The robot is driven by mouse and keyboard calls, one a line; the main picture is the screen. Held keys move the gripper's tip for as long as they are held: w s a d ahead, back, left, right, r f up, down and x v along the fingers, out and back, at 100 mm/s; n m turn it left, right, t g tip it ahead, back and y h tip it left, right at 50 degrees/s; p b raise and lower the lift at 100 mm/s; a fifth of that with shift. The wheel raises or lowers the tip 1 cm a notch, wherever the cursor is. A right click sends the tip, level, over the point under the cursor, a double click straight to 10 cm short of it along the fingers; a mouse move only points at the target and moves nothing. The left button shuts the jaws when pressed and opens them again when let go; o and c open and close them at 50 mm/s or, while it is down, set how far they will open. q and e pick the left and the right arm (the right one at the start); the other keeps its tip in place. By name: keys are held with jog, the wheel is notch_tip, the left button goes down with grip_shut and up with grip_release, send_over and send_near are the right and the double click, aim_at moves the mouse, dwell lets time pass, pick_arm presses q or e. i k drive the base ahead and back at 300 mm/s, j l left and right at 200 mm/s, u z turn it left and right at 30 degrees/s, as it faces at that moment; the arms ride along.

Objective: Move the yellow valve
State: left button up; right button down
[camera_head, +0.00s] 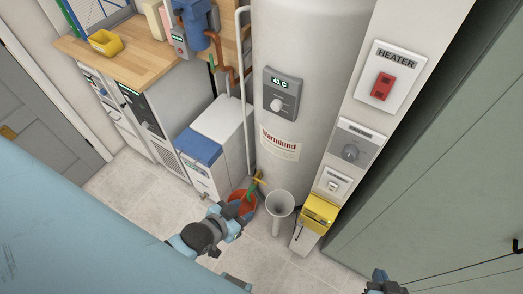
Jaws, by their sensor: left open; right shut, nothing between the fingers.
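The yellow valve (259,180) is a small yellow lever low on the front of the white water tank (305,75), just above a red bucket (234,199). My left gripper (237,217) is open, low in front of the bucket and below the valve in the picture. It looks apart from the valve, and its fingers are small and hard to make out. My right gripper (384,280) is at the bottom edge of the view, shut and empty, far to the right of the valve.
A grey funnel-topped pipe (279,206) stands just right of the valve. A yellow box (319,212) is on the white panel beside it. A white cabinet with a blue panel (199,147) stands to the left. Green doors (440,150) line the right. The tiled floor (140,200) is open at left.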

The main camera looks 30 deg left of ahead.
aim_at(260, 181)
jog(key=i+j, duration=0.15)
jog(key=j, duration=0.3)
jog(key=i+j+z, duration=0.1)
jog(key=j, duration=0.35)
jog(key=i+j, duration=0.1)
jog(key=j, duration=0.35)
jog(key=i+j, duration=0.1)
jog(key=j, duration=0.35)
jog(key=i+z, duration=0.05)
